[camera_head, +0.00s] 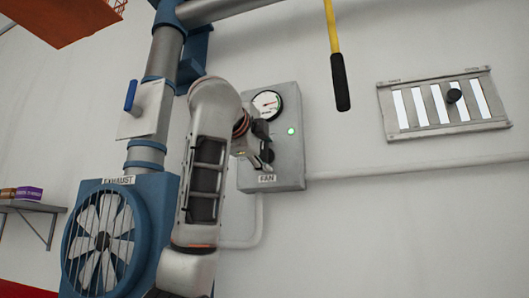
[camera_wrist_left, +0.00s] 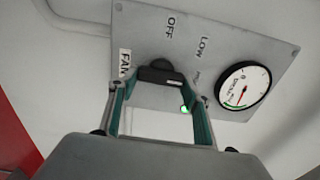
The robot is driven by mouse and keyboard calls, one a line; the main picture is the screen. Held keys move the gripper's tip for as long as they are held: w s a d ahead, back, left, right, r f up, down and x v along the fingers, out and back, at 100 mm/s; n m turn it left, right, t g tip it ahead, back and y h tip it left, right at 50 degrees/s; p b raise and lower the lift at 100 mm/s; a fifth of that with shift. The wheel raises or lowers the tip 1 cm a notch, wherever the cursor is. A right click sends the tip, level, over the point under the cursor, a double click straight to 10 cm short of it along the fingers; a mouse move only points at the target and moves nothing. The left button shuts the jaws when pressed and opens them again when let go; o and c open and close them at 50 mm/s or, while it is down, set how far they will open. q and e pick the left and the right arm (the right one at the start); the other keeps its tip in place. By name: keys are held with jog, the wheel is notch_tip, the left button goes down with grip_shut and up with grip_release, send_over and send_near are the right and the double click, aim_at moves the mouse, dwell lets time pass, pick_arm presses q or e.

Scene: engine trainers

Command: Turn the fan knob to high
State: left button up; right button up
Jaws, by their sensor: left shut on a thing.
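The grey fan control box (camera_head: 288,160) is on the wall, with a FAN label (camera_head: 267,178) at its lower edge. My left gripper (camera_head: 264,158) reaches the front of the box and covers the knob in the head view. In the left wrist view, the black fan knob (camera_wrist_left: 160,73) sits between the fingers of my left gripper (camera_wrist_left: 158,88), which is shut on it. OFF (camera_wrist_left: 170,28) and LOW (camera_wrist_left: 203,47) are printed on the panel; another label beside the right finger is partly hidden, so the exact knob setting is unclear. My right gripper is not in view.
A round gauge (camera_head: 267,104) and a lit green lamp (camera_head: 291,131) are on the box. The exhaust fan (camera_head: 102,240) and its blue duct stand left of my arm. A yellow handle with a black grip (camera_head: 340,82) hangs to the right. A slatted vent (camera_head: 443,102) is further right.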

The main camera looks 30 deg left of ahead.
pick_arm(q)
jog(key=o, duration=1.1)
jog(key=shift+s, duration=0.1)
jog(key=v, duration=1.1)
jog(key=shift+s+d, duration=0.2)
jog(key=shift+s, duration=0.2)
